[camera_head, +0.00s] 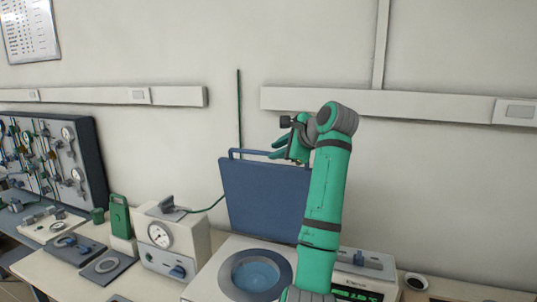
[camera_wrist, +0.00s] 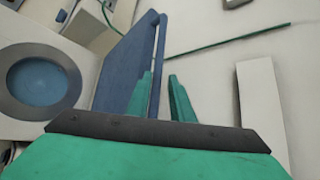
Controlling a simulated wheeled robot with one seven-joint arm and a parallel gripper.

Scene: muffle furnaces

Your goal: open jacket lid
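The blue jacket lid (camera_head: 262,197) stands upright behind the round opening (camera_head: 256,276) of a white bath unit, with a bar handle (camera_head: 262,152) along its top edge. The lid (camera_wrist: 124,65) and its handle also show in the wrist view, with the round opening (camera_wrist: 42,83) to the left. My gripper (camera_head: 279,148) is at the top right of the lid. In the wrist view my gripper's two green fingers (camera_wrist: 165,85) are spread apart, with the handle bar's end between or just behind them. I cannot tell whether they touch it.
A white box with a dial gauge (camera_head: 160,235) stands left of the bath unit, beside a green device (camera_head: 120,216). A panel of gauges (camera_head: 60,160) is at far left. A unit with a green display (camera_head: 358,292) is on the right. The wall is close behind the lid.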

